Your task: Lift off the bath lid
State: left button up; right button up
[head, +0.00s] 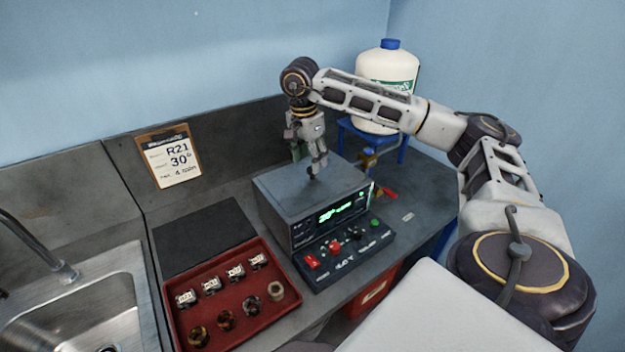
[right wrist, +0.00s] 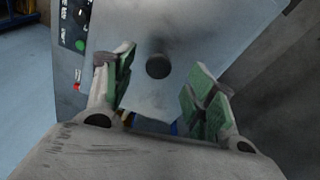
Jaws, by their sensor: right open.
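The bath lid (head: 340,188) is the grey top of the box-shaped bath (head: 278,218), and it sits flat on it. Its round dark knob (right wrist: 158,66) shows in the right wrist view, standing up from the lid (right wrist: 205,35). My right gripper (head: 316,166) is above the lid, pointing down. In the right wrist view the green-padded fingers of this gripper (right wrist: 160,92) are spread apart and empty, with the knob between and a little beyond the tips. In the head view the fingers partly hide the knob. My left gripper is not in view.
A red tray (head: 236,316) with several labelled blocks and round parts lies left of the bath. A dark mat (head: 203,236) lies bare behind it. A sink (head: 75,310) is at far left. A white jug (head: 386,80) stands on a blue stand behind.

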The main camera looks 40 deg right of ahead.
aim_at(313, 175)
jog(key=shift+f, duration=0.1)
jog(key=shift+d+f+p, duration=0.3)
jog(key=shift+f, duration=0.5)
jog(key=shift+d+f+p, duration=0.15)
jog(key=shift+f, duration=0.7)
jog(key=shift+d+f+p, duration=0.1)
jog(key=shift+f+p, duration=0.05)
jog(key=shift+f, duration=0.7)
grip_shut()
